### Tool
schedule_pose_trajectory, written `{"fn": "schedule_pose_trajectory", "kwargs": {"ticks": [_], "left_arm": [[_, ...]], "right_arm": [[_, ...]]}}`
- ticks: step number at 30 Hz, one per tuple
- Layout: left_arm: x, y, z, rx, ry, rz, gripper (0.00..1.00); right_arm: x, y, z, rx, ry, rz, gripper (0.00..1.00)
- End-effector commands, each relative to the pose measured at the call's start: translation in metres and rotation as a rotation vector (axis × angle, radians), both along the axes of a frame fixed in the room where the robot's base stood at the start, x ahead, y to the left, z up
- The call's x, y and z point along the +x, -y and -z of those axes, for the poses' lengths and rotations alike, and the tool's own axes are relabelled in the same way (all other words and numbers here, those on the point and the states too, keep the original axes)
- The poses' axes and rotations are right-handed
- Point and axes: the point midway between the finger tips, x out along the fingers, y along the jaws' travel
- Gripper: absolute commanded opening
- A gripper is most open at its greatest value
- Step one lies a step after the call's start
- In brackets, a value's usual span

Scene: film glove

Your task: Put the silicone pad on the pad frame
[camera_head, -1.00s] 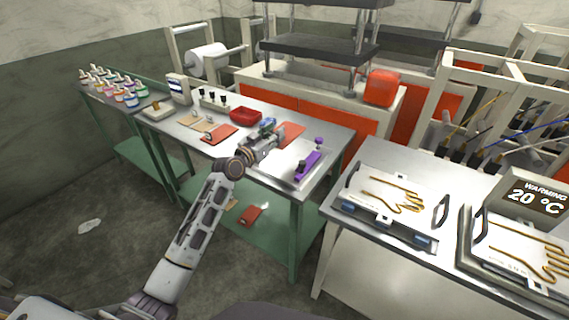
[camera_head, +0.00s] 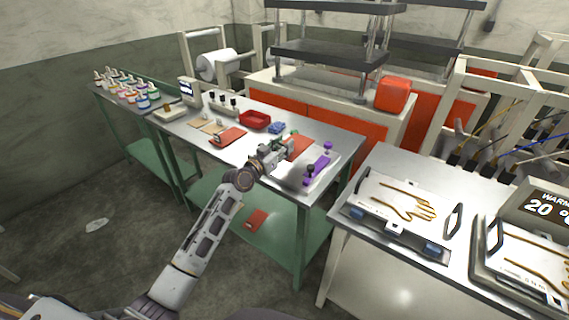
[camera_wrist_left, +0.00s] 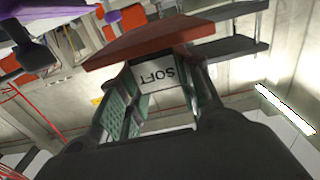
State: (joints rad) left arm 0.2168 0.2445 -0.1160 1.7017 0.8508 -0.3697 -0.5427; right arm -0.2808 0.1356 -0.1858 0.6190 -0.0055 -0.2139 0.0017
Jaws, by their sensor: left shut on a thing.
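My left gripper (camera_head: 279,149) is shut on the white block marked SOFT (camera_wrist_left: 157,74) of an orange-red silicone pad (camera_head: 301,146). The pad is over the right part of the steel-topped green table, near the purple tool. In the left wrist view the flat pad (camera_wrist_left: 150,37) spans above the block, and the green-lined fingers grip the block from both sides. A second orange-red pad (camera_head: 229,136) with a small grip lies left on the same table. I cannot clearly pick out the pad frame. My right gripper is not in view.
The table (camera_head: 197,154) also holds a red tray (camera_head: 255,120), a blue cloth (camera_head: 277,128) and a purple tool (camera_head: 317,170). A red item (camera_head: 256,219) lies on its lower shelf. At right, another table carries a plate with a golden hand shape (camera_head: 405,205).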

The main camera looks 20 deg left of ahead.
Motion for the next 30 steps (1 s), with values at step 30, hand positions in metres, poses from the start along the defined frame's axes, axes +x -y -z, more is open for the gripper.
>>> {"fn": "schedule_pose_trajectory", "kwargs": {"ticks": [30], "left_arm": [[0.000, -0.001, 0.065, 0.001, 0.000, 0.000, 0.05]], "right_arm": [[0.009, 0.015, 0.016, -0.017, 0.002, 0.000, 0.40]]}}
